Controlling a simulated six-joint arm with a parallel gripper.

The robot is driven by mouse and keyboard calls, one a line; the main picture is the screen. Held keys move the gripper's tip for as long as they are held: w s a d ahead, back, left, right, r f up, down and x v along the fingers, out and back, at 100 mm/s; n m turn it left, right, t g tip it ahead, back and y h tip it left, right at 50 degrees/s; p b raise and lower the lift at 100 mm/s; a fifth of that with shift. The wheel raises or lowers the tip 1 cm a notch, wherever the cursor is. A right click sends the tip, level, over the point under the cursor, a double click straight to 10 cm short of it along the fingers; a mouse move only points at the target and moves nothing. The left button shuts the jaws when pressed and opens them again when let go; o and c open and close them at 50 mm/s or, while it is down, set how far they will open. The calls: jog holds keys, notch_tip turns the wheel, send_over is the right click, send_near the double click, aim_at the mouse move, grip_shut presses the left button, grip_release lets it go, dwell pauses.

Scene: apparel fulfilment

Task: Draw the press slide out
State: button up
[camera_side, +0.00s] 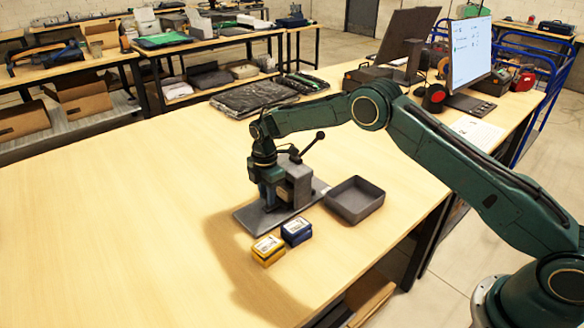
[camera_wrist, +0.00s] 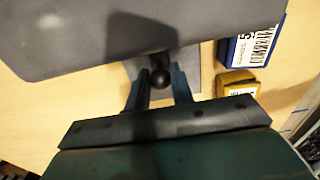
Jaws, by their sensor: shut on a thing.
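The grey press (camera_side: 297,183) stands on a flat dark base plate (camera_side: 250,217) on the wooden table, with a black lever (camera_side: 311,144) ending in a ball at its top. My gripper (camera_side: 268,200) reaches down right beside the press on its left side, hiding part of it. In the wrist view my gripper (camera_wrist: 161,82) has its two fingers on either side of a dark round knob (camera_wrist: 160,77), shut on it. A grey strip (camera_wrist: 193,58) shows behind the knob, under the large grey press body (camera_wrist: 70,40). How far the slide sits out cannot be told.
A yellow box (camera_side: 268,251) and a blue box (camera_side: 296,232) stand at the plate's front edge. An empty grey tray (camera_side: 355,199) is right of the press. Folded dark garments (camera_side: 254,97) and a monitor (camera_side: 469,50) are farther back. The table's left is clear.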

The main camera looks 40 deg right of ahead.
jog(key=shift+a, duration=6.1)
